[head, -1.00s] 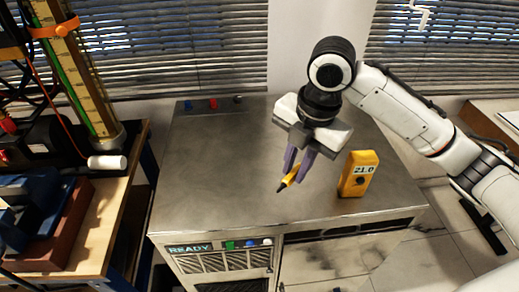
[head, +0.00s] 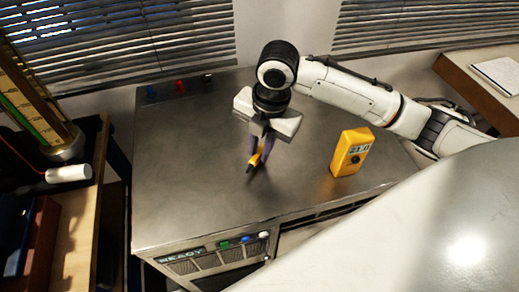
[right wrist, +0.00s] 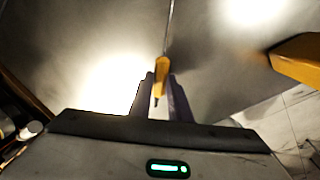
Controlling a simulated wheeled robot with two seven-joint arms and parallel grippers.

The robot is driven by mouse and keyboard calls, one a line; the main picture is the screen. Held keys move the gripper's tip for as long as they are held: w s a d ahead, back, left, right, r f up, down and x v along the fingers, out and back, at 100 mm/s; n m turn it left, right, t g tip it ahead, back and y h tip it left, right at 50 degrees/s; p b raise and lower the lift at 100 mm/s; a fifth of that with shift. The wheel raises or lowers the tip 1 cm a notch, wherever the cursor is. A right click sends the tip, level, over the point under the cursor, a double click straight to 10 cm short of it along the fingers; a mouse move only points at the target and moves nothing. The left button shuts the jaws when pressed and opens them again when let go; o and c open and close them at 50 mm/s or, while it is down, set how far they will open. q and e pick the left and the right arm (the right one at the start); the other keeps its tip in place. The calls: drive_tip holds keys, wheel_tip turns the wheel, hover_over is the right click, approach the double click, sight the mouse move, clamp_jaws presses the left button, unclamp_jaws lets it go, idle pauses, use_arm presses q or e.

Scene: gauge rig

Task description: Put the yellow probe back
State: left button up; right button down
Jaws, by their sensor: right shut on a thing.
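The yellow probe (head: 255,160) has a dark tip and is held in my right gripper (head: 259,156), whose purple-grey fingers are shut on it. It tilts down over the left-middle of the steel cabinet top (head: 200,215); whether the tip touches the top I cannot tell. In the right wrist view the probe (right wrist: 161,72) sits between the fingers (right wrist: 164,98), with a thin rod running away from it. A yellow meter (head: 352,153) reading 21.0 stands upright to the right, apart from the gripper; it also shows in the right wrist view (right wrist: 300,58). My left gripper is out of view.
Blue (head: 151,92), red (head: 180,86) and dark (head: 207,79) small fittings line the cabinet's back edge. A READY panel (head: 187,256) and coloured buttons are on its front. A wooden bench (head: 82,225) stands left. The left cabinet top is clear.

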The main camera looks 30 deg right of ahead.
drive_tip(key=shift+f, duration=0.65)
drive_tip(key=c, duration=1.7)
unclamp_jaws()
drive_tip(key=shift+o, duration=0.2)
drive_tip(key=shift+r, duration=0.1)
wheel_tip(320, 180, up, 12)
drive_tip(key=s, duration=0.1)
drive_tip(key=shift+s+d, duration=0.2)
drive_tip(key=shift+d, duration=0.25)
